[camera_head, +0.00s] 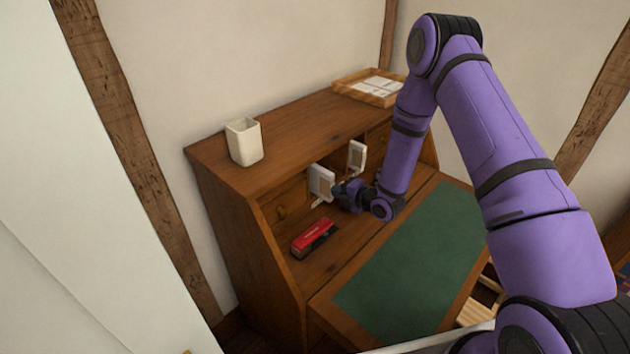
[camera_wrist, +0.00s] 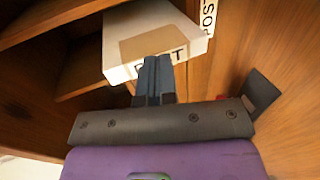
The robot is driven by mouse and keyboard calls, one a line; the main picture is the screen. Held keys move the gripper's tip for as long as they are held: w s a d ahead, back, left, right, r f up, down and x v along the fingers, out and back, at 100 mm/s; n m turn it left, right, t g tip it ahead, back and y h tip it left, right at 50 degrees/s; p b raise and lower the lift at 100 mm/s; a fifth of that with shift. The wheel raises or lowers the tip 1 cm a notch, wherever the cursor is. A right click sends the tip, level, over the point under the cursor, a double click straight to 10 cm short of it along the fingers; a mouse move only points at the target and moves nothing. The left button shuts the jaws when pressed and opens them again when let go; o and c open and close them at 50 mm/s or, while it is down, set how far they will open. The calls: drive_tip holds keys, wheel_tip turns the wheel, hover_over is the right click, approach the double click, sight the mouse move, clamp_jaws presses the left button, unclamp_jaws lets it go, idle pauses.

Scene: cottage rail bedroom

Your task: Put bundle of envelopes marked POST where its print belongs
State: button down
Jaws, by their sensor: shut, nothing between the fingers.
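The white bundle of envelopes (camera_wrist: 150,40) has a tan band, and its near end carries dark print, partly hidden by my fingers; a final T shows. A white bundle also shows at the desk's pigeonholes in the head view (camera_head: 320,182), sticking out of the front. My gripper (camera_wrist: 154,62) is shut and empty, its fingertips at the bundle's printed end; I cannot tell whether they touch it. In the head view my gripper (camera_head: 341,192) is just right of that bundle. A white label strip reading POST (camera_wrist: 208,14) is beside the bundle.
A second white bundle (camera_head: 357,156) sticks out farther right. A red stapler-like object (camera_head: 312,238) lies on the desk ledge. A white cup (camera_head: 244,141) and a wooden tray with papers (camera_head: 370,87) stand on top. The green writing surface (camera_head: 415,260) is clear.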

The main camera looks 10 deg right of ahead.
drive_tip(key=shift+w+a, duration=0.8)
drive_tip(key=shift+w, duration=0.3)
drive_tip(key=s+d, duration=0.4)
drive_tip(key=s, duration=0.2)
drive_tip(key=shift+s+d, duration=0.25)
drive_tip(key=shift+d, duration=0.15)
drive_tip(key=shift+r, duration=0.1)
idle(0.4)
drive_tip(key=w+d+r+m+h, duration=0.1)
drive_tip(key=d+r+m+h, duration=0.15)
drive_tip(key=r, duration=0.65)
drive_tip(key=w+d+r+m+h, duration=0.2)
drive_tip(key=r+m, duration=0.1)
drive_tip(key=r, duration=0.5)
drive_tip(key=s+d+r+m+g+h, duration=0.2)
drive_tip(key=s+r+m+h, duration=0.35)
drive_tip(key=r, duration=0.85)
drive_tip(key=s+r+m+g, duration=0.1)
drive_tip(key=s+r+m, duration=0.3)
drive_tip(key=s, duration=0.7)
drive_tip(key=s+r+m+g+y, duration=0.1)
drive_tip(key=s+r+m, duration=0.3)
drive_tip(key=s, duration=0.7)
drive_tip(key=s+r+m+g, duration=0.2)
drive_tip(key=s+r+m, duration=0.3)
drive_tip(key=s, duration=0.6)
drive_tip(key=shift+s+a+m+g, duration=0.3)
drive_tip(key=shift+s+a+m, duration=0.05)
drive_tip(key=shift+m, duration=0.25)
